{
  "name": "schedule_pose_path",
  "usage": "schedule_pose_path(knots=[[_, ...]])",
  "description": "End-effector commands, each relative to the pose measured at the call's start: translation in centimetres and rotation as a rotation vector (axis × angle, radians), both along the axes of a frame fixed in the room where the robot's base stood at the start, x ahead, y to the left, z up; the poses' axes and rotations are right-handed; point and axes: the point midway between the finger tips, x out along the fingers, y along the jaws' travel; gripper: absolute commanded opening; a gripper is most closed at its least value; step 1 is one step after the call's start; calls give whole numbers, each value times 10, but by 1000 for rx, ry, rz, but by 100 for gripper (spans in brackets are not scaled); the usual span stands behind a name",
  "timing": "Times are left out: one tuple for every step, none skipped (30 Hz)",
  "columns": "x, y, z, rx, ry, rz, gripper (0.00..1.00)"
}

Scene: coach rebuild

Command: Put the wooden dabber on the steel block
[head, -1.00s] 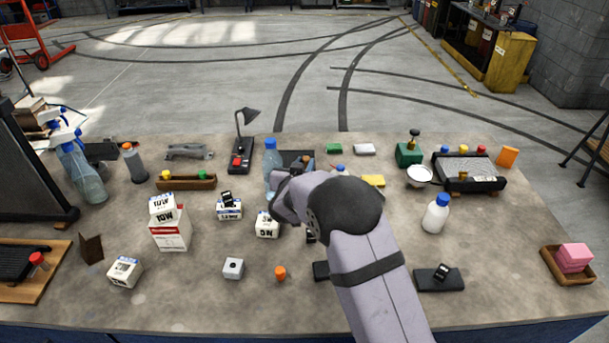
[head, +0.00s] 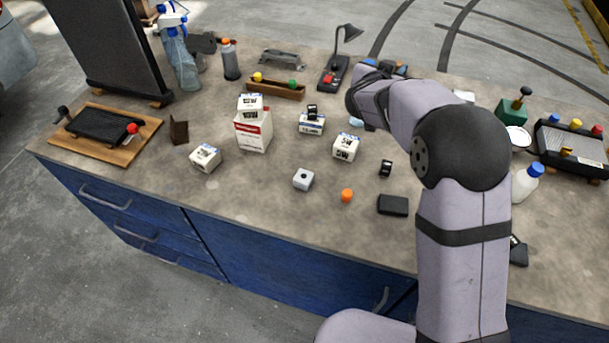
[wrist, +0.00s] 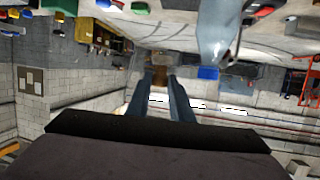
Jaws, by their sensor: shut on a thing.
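My gripper (wrist: 162,83) shows in the wrist view with its two dark fingers close together. They are shut on a small brown thing (wrist: 160,74) at their tips, which looks like the wooden dabber; its shape is hard to tell. In the head view my arm hides the fingers and what they hold, above the back of the bench. A small light grey cube with a dark round spot on top (head: 303,179), which looks like the steel block, stands on the bench. It is well forward and left of my wrist, and its top is bare.
White printed blocks (head: 346,147) stand behind the cube, with a taller carton (head: 253,130) to the left. An orange piece (head: 347,195) and a black box (head: 392,205) lie to its right. A bottle (wrist: 213,30) is close to my fingers. The bench front is mostly clear.

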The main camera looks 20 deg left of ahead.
Motion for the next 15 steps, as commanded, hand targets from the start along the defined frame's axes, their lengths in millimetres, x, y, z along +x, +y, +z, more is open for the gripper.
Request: schedule_pose_path(knots=[[-7, 13, 1, 1, -3, 7, 0], [-12, 19, 2, 2, -3, 5, 0], [-18, 29, 3, 3, -5, 8, 0], [-24, 35, 3, 2, -3, 9, 0], [-31, 43, 4, 3, -4, 9, 0], [-40, 54, 5, 3, -4, 10, 0], [-49, 63, 5, 4, -4, 12, 0], [-58, 72, 5, 5, -4, 13, 0], [-71, 84, 6, 5, -4, 14, 0], [-82, 93, 6, 5, -4, 14, 0], [-94, 102, 6, 5, -4, 15, 0], [-110, 113, 6, 6, -4, 14, 0], [-123, 120, 5, 6, -3, 14, 0], [-136, 128, 5, 7, -3, 13, 0], [-154, 136, 4, 6, -3, 13, 0]])
